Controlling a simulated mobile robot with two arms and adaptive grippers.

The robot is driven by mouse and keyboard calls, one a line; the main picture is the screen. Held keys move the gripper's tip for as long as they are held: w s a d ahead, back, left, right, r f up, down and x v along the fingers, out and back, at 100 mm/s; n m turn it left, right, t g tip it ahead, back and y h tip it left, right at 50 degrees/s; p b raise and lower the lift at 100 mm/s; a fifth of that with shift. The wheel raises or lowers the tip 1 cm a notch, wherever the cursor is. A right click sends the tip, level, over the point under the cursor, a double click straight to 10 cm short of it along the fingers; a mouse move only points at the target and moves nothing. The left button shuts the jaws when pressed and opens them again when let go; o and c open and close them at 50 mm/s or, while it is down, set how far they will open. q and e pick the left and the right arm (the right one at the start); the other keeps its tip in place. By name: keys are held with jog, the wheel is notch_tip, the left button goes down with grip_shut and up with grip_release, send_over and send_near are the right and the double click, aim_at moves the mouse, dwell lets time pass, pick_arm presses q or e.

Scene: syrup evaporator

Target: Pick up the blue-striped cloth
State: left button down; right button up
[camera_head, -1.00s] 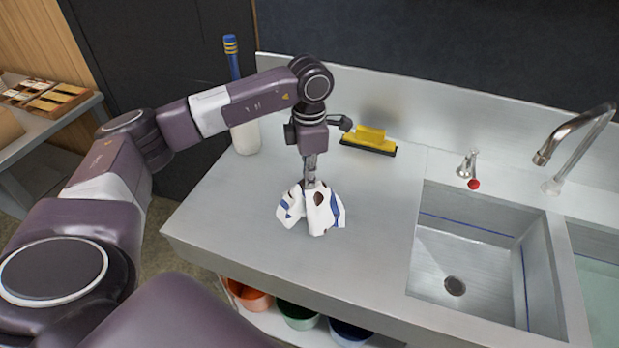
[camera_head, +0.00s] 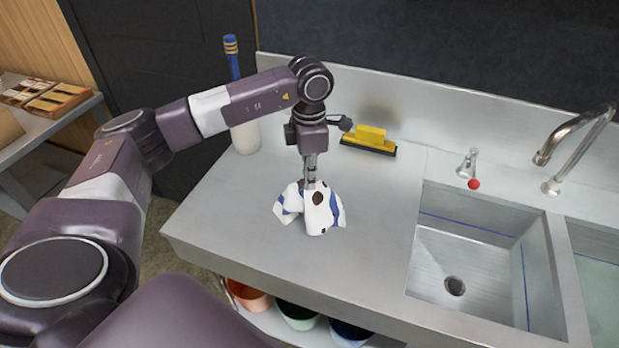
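The blue-striped cloth (camera_head: 323,217) is white with blue stripes and lies bunched on the steel counter. My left gripper (camera_head: 312,188) points straight down into the cloth, with its fingertips among the folds. The cloth rises in a peak around the fingers, and dark patches of the gripper show between the folds. The fingertips are mostly hidden, so I cannot tell whether they are closed on the fabric. The cloth still appears to rest on the counter. My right gripper is not in view.
A yellow squeegee-like tool (camera_head: 370,139) lies behind the gripper. A white container (camera_head: 246,138) with a blue-handled brush stands at the back left. A sink (camera_head: 465,260) with a faucet (camera_head: 572,150) is at the right. Coloured buckets (camera_head: 297,316) sit below the counter. Counter left of the cloth is clear.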

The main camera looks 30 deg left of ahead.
pick_arm(q)
notch_tip(320, 180, up, 12)
jog(key=p, duration=0.7)
